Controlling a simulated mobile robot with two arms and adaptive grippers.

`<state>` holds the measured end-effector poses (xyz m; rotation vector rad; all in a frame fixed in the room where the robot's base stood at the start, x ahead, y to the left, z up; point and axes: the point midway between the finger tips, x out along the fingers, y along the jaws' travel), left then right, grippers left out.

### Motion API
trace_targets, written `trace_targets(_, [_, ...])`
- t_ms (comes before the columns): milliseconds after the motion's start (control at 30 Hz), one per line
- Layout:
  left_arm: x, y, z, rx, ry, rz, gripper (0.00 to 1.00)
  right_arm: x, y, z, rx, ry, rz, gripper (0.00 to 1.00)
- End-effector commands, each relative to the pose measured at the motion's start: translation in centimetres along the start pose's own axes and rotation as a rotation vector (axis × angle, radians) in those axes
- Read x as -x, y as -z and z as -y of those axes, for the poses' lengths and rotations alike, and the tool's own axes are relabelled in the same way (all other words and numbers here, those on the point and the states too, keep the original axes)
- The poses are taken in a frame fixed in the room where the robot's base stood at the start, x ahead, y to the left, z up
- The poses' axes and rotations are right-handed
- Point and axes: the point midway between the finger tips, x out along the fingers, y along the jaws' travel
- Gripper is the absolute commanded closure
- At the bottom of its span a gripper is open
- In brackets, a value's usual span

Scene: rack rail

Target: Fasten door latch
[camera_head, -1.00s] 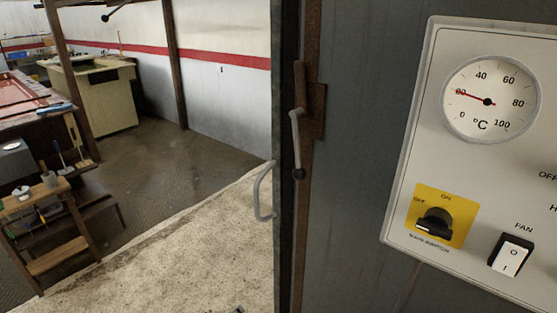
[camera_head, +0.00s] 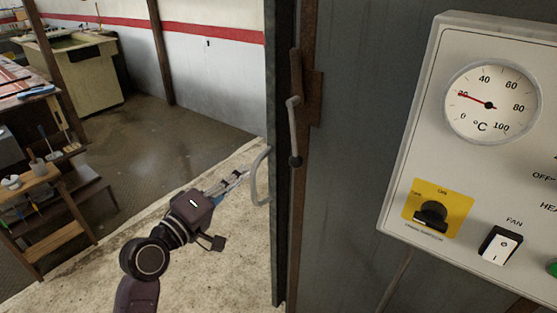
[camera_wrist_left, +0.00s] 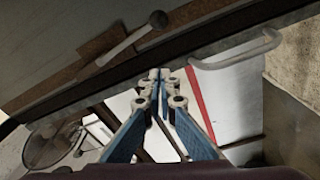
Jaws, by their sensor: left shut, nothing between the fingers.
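The door latch (camera_head: 294,125) is a grey lever with a dark ball knob, on a rusty upright strip; it hangs with the knob down. In the left wrist view the latch lever (camera_wrist_left: 128,42) and its knob show at upper left. A grey bar handle (camera_head: 256,181) stands out left of the dark upright edge (camera_head: 281,220); it also shows in the left wrist view (camera_wrist_left: 238,57). My left gripper (camera_head: 238,176) is shut and empty, its tips just left of the handle; contact cannot be told. In the wrist view its fingertips (camera_wrist_left: 159,75) are together. My right gripper is not in view.
A control panel (camera_head: 410,180) with a temperature dial, yellow main switch and fan switch is on the grey wall at right. Pale floor (camera_head: 240,270) lies open around my left arm. A wooden stand (camera_head: 45,205) and workbench are at far left.

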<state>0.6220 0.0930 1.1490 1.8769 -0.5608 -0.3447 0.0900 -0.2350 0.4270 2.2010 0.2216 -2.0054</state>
Motion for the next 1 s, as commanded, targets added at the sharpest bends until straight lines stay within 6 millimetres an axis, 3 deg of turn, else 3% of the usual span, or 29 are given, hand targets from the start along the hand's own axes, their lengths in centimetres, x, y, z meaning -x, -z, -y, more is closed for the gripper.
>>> trace_targets(267, [-2.0,0.1,-0.2,0.001,0.000,0.000,1.00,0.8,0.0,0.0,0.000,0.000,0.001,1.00])
trace_targets(767, [-10.2,0.1,-0.2,0.001,0.001,0.000,1.00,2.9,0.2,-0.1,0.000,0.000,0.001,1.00])
trace_targets(1000, [-10.8,-3.2,-0.1,0.002,0.002,0.000,1.00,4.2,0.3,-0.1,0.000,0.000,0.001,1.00])
